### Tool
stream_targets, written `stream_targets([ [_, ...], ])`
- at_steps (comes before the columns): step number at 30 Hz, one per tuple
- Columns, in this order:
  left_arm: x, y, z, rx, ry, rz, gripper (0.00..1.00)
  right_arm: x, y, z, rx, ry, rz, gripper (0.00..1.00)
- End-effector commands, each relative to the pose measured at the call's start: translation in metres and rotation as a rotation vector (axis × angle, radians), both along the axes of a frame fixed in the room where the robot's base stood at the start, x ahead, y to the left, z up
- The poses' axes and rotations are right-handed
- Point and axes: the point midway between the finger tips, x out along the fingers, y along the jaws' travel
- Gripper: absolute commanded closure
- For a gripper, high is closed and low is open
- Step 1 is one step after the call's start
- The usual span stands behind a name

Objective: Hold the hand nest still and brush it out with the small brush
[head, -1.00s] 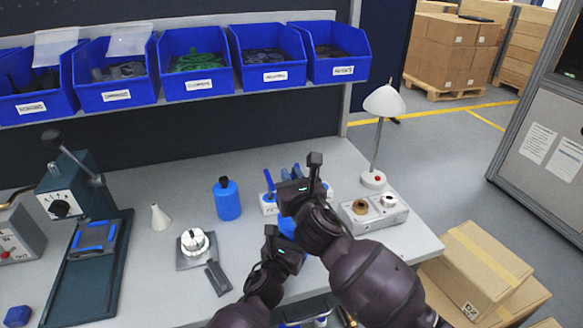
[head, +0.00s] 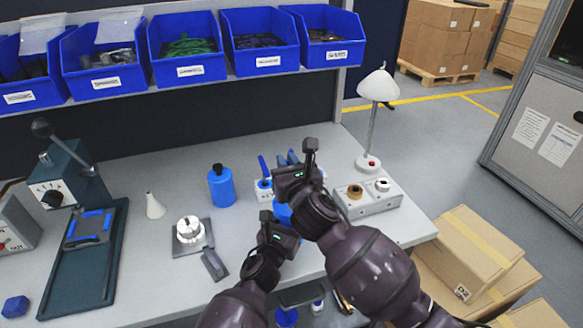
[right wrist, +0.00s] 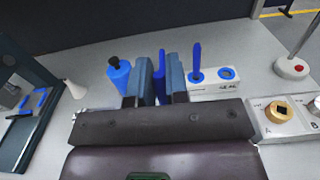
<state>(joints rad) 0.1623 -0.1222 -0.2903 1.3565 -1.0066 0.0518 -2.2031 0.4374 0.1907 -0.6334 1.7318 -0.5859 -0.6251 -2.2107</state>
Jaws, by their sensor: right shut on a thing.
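The white round part on a grey plate with a dark grip (head: 190,232) may be the hand nest; it sits on the bench left of my grippers. My right gripper (head: 289,160) is shut on an upright blue handle, probably the small brush (right wrist: 160,78), seen between the fingers in the right wrist view. Its bristles are hidden. My left gripper (head: 282,214) is just below the right one in the head view, with something blue at its tips. I cannot tell whether it is open or shut. Both grippers are apart from the grey plate.
A white holder (right wrist: 215,88) has one blue tool standing in it. A blue bottle (head: 222,187), a white cone (head: 154,206) and a dark press (head: 70,180) stand left. A two-part block (head: 367,198) and lamp (head: 368,162) stand right. Blue bins (head: 187,72) hang above.

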Motion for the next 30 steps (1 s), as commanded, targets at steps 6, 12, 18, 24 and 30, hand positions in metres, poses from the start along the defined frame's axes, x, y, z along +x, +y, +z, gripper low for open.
stream_targets([
  [6, 0.0, 0.0, 0.0, 0.0, 0.0, 0.0, 0.7, 0.006, 0.003, 0.012, 0.002, -0.005, 0.001, 1.0],
  [12, 0.0, 0.0, 0.0, 0.0, 0.0, 0.0, 0.7, 0.006, 0.003, 0.03, 0.001, -0.005, -0.001, 1.0],
  [18, 0.0, 0.0, 0.0, 0.0, 0.0, 0.0, 0.7, 0.005, 0.003, 0.048, -0.001, -0.004, 0.0, 1.0],
  [24, 0.0, 0.0, 0.0, 0.0, 0.0, 0.0, 0.7, 0.005, 0.003, 0.065, 0.001, -0.003, 0.0, 1.0],
  [30, 0.0, 0.0, 0.0, 0.0, 0.0, 0.0, 0.7, 0.005, 0.003, 0.071, -0.001, -0.001, -0.001, 1.0],
])
